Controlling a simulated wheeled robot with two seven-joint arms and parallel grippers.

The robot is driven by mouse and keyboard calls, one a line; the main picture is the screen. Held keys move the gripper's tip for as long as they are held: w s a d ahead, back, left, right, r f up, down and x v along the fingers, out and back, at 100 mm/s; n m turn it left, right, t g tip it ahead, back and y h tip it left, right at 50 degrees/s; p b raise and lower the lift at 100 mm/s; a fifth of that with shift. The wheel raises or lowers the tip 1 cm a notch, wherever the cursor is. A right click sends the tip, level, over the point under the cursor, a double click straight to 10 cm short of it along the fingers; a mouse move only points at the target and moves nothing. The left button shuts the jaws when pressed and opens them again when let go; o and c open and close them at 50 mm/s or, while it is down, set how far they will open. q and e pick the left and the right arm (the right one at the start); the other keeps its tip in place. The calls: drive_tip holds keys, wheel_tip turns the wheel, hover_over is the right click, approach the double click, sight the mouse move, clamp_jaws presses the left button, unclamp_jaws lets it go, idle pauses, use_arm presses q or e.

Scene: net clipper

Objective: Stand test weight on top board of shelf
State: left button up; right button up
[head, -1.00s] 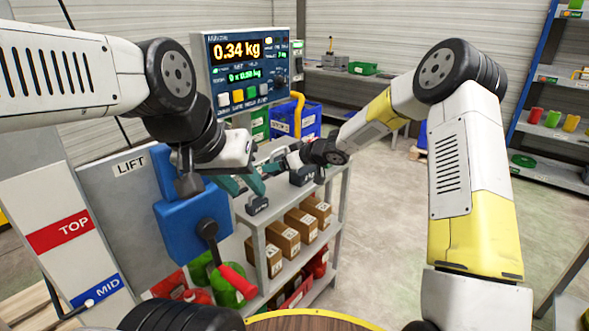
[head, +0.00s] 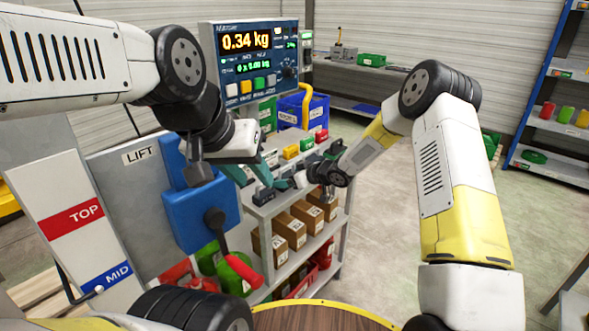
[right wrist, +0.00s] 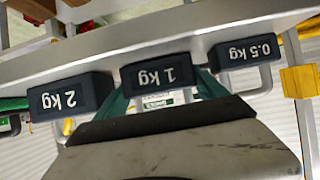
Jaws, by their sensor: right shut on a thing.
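The 1 kg test weight (right wrist: 161,76) is a dark block between the teal fingers of my right gripper (right wrist: 163,92), which is shut on it. The wrist view is upside down. The weight is close to the top board (right wrist: 150,42) of the grey shelf; whether it touches the board I cannot tell. The 2 kg weight (right wrist: 70,96) and 0.5 kg weight (right wrist: 243,52) are on either side of it. In the head view my right gripper (head: 292,182) is at the shelf's front edge. My left gripper (head: 252,168) has its teal fingers apart over the shelf's left end, apparently empty.
Brown boxes (head: 290,230) fill the board below. A scale display (head: 250,58) reads 0.34 kg. The blue lever box (head: 200,206) stands left of the shelf. Floor (head: 380,240) right of the shelf is clear.

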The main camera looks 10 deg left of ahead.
drive_tip(key=o, duration=2)
drive_tip(key=shift+f, duration=0.1)
drive_tip(key=shift+s+d+r, duration=0.15)
drive_tip(key=shift+d+r, duration=0.1)
drive_tip(key=shift+r, duration=0.05)
drive_tip(key=s+d+r+m+t+h, duration=0.1)
drive_tip(key=s+d+r+m+h, duration=0.15)
drive_tip(key=s+d+r, duration=0.45)
drive_tip(key=s+d+r+m+t+h, duration=0.1)
drive_tip(key=s+d+r+m+h, duration=0.2)
drive_tip(key=d+r, duration=0.65)
drive_tip(key=s+d+r+m+h, duration=0.1)
drive_tip(key=s+d+r+h, duration=0.4)
drive_tip(key=d, duration=0.5)
drive_tip(key=s+d+r+m+g+y, duration=0.1)
drive_tip(key=s+r+m, duration=0.1)
drive_tip(key=s, duration=0.9)
drive_tip(key=s+r+m+g+y, duration=0.1)
drive_tip(key=s+r+m, duration=0.1)
drive_tip(key=s, duration=1)
drive_tip(key=shift+s+d+g, duration=0.25)
drive_tip(key=shift+d+g, duration=0.05)
drive_tip(key=shift+d, duration=0.05)
drive_tip(key=shift+y, duration=0.25)
